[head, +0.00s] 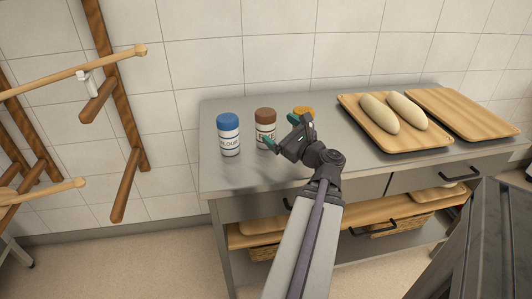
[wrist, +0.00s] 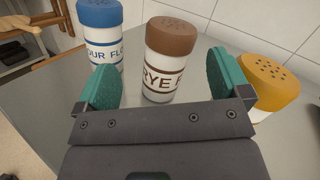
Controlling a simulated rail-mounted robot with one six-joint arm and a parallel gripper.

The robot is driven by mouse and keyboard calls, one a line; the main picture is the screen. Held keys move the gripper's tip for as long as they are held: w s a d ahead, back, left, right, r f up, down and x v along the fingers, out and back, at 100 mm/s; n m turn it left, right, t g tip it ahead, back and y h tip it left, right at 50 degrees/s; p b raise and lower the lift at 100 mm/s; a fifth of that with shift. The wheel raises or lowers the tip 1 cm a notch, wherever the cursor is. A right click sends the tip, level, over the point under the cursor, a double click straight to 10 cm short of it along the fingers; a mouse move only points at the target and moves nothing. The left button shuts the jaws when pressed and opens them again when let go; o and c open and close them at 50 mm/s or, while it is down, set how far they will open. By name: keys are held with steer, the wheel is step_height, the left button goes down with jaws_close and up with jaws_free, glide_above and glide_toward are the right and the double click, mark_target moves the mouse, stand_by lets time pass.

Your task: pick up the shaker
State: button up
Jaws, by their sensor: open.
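Three shakers stand upright in a row on the steel counter. The blue-capped shaker (head: 229,135) is on the left, its label reading flour; it also shows in the wrist view (wrist: 101,32). The brown-capped shaker (head: 265,128), with a label starting "RYE", is in the middle and shows in the wrist view (wrist: 168,60). An orange-capped shaker (head: 303,111) is on the right, partly hidden by my gripper; it shows in the wrist view (wrist: 266,86). My gripper (head: 282,140) is open and empty; in the wrist view the brown-capped shaker appears ahead between its green fingers (wrist: 164,86).
A wooden tray (head: 362,127) with two pale loaves (head: 392,113) and a second, empty tray (head: 460,112) lie on the counter (head: 235,178) to the right. A wooden rack (head: 118,100) stands left. The counter's front left area is clear.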

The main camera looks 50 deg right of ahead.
mark_target(272, 132)
steer(key=f+m, duration=0.2)
steer(key=m+g+h, duration=0.1)
steer(key=shift+w+d+f+m+b, duration=0.15)
steer(key=shift+d+f+m+b, duration=0.1)
steer(key=shift+f+m+b, duration=0.15)
steer(key=shift+d+f+m+g, duration=0.2)
steer(key=shift+f+m+g, duration=0.1)
steer(key=shift+m, duration=0.4)
steer(key=x, duration=0.7)
steer(key=shift+w+d, duration=0.1)
steer(key=shift+w, duration=0.1)
steer(key=c, duration=1.1)
step_height(272, 132, up, 10)
steer(key=p, duration=1)
steer(key=shift+r, duration=0.25)
